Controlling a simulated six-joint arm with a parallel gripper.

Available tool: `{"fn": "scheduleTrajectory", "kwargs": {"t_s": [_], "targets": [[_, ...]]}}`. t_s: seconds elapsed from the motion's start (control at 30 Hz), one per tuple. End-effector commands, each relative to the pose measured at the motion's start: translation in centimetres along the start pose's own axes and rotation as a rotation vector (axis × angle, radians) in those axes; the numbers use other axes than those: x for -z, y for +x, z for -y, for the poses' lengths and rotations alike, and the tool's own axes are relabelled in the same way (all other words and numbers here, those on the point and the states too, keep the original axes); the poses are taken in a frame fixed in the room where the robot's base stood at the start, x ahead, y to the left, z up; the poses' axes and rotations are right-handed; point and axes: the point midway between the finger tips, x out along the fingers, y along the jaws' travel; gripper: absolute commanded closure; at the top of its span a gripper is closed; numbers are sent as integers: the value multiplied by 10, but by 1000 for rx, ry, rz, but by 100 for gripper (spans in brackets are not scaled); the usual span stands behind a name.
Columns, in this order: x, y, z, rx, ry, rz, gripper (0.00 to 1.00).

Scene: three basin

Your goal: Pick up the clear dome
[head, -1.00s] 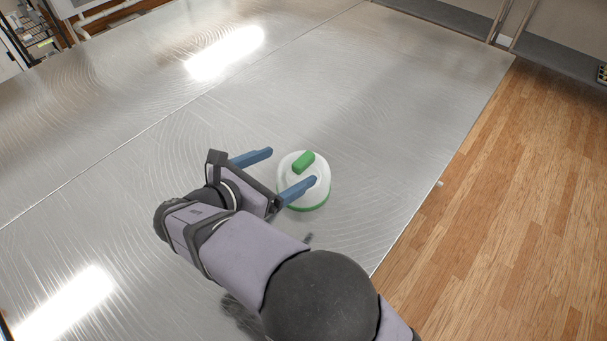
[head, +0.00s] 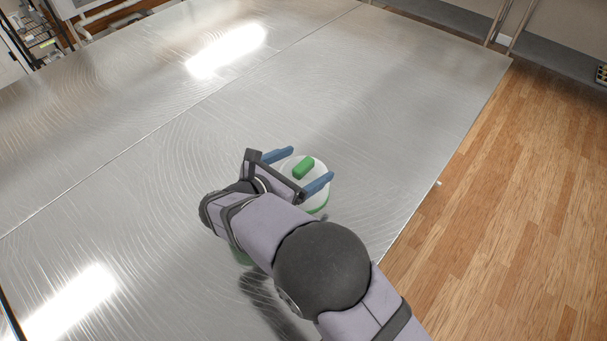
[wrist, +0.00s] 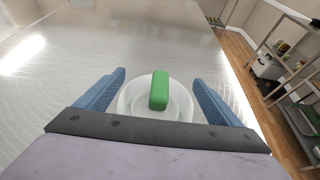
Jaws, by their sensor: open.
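The dome (head: 318,169) is whitish and pale, with a green block-shaped handle (head: 304,167) on top and a green rim at its base. It sits on the metal table. My gripper (head: 305,164) is open, with its two blue fingers on either side of the dome in the head view. In the wrist view the dome (wrist: 135,99) lies between the open fingers, with the green handle standing up in the middle. My gripper and arm hide the near part of the dome. I cannot tell whether the fingers touch it.
The brushed metal table (head: 370,100) is clear around the dome, to the left and behind. Its right edge drops to a wooden floor (head: 490,190). Something green (head: 241,257) shows partly from under my arm. Shelving (wrist: 290,60) stands at the right of the wrist view.

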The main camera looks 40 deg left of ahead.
Motion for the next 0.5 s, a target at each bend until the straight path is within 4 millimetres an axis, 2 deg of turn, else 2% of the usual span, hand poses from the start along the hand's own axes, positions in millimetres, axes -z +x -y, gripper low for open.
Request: {"fn": "scheduleTrajectory", "kwargs": {"t_s": [0.23,0.27,0.5], "targets": [[0,2,0,0,1,0,12],[0,2,0,0,1,0,17],[1,2,0,0,1,-2,74]]}}
